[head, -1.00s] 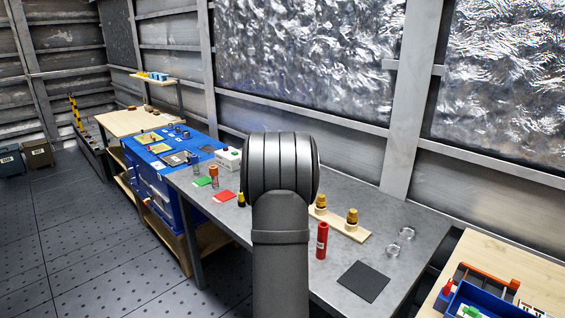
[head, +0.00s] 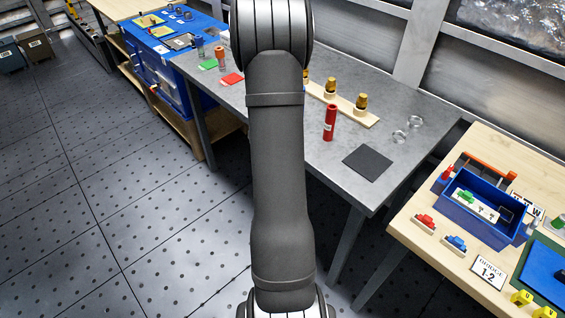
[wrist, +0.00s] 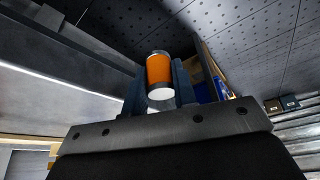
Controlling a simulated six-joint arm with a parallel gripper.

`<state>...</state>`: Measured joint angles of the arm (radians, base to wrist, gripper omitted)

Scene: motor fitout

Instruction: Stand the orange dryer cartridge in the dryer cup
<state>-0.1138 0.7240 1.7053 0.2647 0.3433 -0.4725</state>
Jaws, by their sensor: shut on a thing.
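The orange dryer cartridge (wrist: 159,70), with a dark cap and a pale end, is between the two fingers of my gripper (wrist: 160,88) in the wrist view. My gripper is shut on it. In the head view my arm hides the gripper and this cartridge. Two clear round pieces (head: 407,130) sit at the right of the grey bench (head: 300,165). I cannot tell whether one of them is the dryer cup. A small orange-topped cylinder (head: 220,57) stands farther back on the bench, beside a blue-topped one (head: 199,46).
A red cylinder (head: 330,122) stands near a dark square pad (head: 368,163). Brass-coloured fittings stand on a wooden strip (head: 345,108). A wooden table (head: 420,240) at the right holds a blue bin (head: 485,207) and small parts. Bare bench shows around the pad.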

